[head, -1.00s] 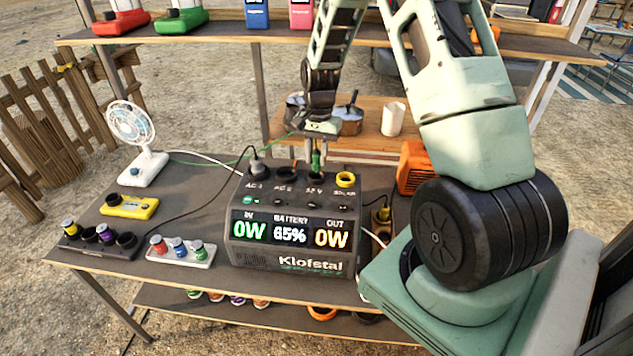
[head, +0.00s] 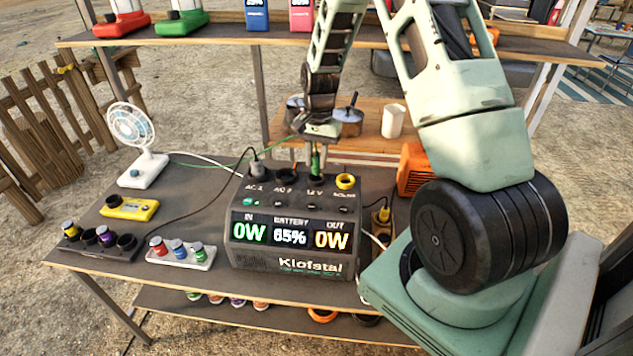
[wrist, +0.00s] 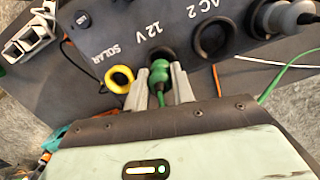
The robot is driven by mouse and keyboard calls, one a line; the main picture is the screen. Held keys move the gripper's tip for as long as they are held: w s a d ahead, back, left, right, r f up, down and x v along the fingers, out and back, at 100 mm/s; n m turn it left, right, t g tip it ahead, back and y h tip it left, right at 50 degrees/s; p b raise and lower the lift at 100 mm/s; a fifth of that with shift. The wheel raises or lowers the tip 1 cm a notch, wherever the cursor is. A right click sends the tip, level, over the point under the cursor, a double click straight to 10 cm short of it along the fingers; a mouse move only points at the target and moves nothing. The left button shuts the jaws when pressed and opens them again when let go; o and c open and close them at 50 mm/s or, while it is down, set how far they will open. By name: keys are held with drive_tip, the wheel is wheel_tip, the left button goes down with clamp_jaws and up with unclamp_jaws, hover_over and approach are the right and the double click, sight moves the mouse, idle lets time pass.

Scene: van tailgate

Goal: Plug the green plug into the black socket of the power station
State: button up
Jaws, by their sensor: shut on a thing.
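My gripper (wrist: 160,88) is shut on the green plug (wrist: 159,74), one finger on each side of it. In the head view the green plug (head: 315,162) points down at the black socket (head: 314,179) marked 12 V on top of the power station (head: 290,262). In the wrist view the plug's front end meets the black 12 V socket (wrist: 160,54) and covers part of its opening. I cannot tell how deep it sits. The display reads 0W in, 65% and 0W out. A thin green cable (wrist: 272,86) shows beside the gripper.
A grey plug (head: 257,167) sits in AC 1. AC 2 (wrist: 212,38) is black and empty; the yellow SOLAR socket (head: 345,181) is close beside 12 V. A white fan (head: 142,170) and a yellow device (head: 130,208) stand left. An orange box (head: 411,170) stands right.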

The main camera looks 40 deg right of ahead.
drive_tip(key=shift+f+b, duration=0.7)
drive_tip(key=shift+f, duration=0.65)
drive_tip(key=o, duration=1.1)
drive_tip(key=shift+c, duration=0.2)
drive_tip(key=shift+r, duration=0.1)
wheel_tip(320, 180, up, 17)
drive_tip(key=w+d+b, duration=0.1)
drive_tip(key=d+b, duration=0.1)
drive_tip(key=b, duration=0.1)
drive_tip(key=shift+a, duration=0.2)
